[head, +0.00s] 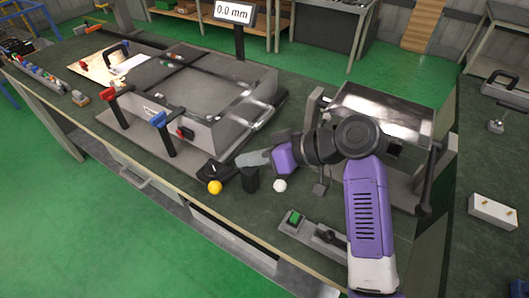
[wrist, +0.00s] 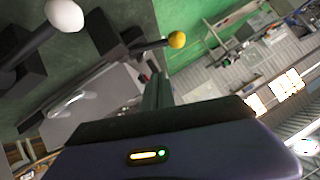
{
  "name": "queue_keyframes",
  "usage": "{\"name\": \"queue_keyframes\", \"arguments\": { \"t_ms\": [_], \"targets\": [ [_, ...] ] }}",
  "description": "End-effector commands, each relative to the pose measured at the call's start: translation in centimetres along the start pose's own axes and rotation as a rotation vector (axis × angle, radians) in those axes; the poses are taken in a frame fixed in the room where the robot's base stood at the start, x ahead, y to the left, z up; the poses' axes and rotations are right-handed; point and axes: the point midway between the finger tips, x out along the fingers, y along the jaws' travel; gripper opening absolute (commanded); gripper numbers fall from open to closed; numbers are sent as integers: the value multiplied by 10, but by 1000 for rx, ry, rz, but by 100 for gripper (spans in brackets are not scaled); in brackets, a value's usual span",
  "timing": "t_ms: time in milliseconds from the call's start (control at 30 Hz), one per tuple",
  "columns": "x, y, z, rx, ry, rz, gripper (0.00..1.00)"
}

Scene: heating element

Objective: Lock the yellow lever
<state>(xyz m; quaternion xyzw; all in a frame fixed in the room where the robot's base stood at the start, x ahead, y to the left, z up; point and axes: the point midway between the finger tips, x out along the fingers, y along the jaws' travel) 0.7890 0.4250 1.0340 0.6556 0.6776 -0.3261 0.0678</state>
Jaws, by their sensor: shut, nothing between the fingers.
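The yellow lever (head: 215,187) shows as a yellow ball knob on a short dark arm, low at the front edge of the bench. In the wrist view its yellow knob (wrist: 177,39) and dark rod stick out beyond my fingertips. My gripper (head: 240,160) is shut and empty, to the right of and above the yellow knob in the head view. The fingers (wrist: 158,78) point toward the lever's dark base, apart from the knob. Whether they touch the base cannot be told.
A white ball-knob lever (head: 280,186) stands just right, below my gripper. A metal box (head: 215,90) with red and blue clamp handles (head: 159,119) sits behind. A green-button panel (head: 295,217) lies at the front right. A display reads 0.0 mm (head: 233,12).

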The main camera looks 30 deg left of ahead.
Motion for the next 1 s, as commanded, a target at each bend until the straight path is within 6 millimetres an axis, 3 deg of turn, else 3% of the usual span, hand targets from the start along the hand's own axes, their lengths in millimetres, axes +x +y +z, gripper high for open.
{"name": "queue_keyframes", "arguments": {
  "t_ms": [100, 333, 1000],
  "targets": [
    [24, -2, 0, 1, -4, -3, 0],
    [44, -1, 22, 2, -2, -1, 0],
    [56, -1, 36, -55, -1, 38, 0]
  ]
}}
